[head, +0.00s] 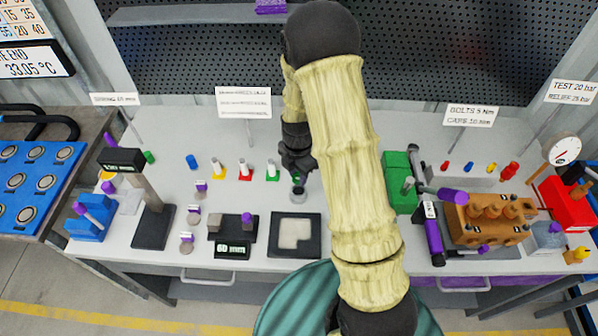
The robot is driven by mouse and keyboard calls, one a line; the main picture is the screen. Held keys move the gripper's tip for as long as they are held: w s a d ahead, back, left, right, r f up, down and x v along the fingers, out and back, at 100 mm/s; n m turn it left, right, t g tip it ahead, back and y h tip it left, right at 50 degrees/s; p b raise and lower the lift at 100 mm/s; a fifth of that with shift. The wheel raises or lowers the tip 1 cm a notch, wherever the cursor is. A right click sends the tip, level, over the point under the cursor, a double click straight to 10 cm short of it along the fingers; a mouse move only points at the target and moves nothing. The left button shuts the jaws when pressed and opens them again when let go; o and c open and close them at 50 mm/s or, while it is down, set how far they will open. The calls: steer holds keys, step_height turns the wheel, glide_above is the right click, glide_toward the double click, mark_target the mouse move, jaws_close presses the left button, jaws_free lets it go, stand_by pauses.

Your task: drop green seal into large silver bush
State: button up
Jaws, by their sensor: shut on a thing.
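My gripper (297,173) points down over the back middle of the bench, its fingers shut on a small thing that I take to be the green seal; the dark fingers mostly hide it. A silver bush (297,196) with a dark bore stands on the bench directly below the fingertips. The gap between the held seal and the bush rim is too small to judge. My arm covers the bench just right of the bush.
A black tray (274,236) with a pale pad lies in front of the bush. White posts on yellow, red and green bases (272,170) stand to the left. A green block (396,190) and an orange pump block (492,222) stand to the right.

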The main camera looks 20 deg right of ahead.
steer(key=shift+f+b, duration=1.65)
steer(key=shift+f, duration=0.85)
steer(key=o, duration=1)
steer(key=shift+o, duration=0.2)
steer(key=shift+r, duration=0.1)
step_height(320, 180, up, 17)
steer(key=b, duration=0.1)
steer(key=shift+r, duration=0.15)
steer(key=shift+s, duration=0.1)
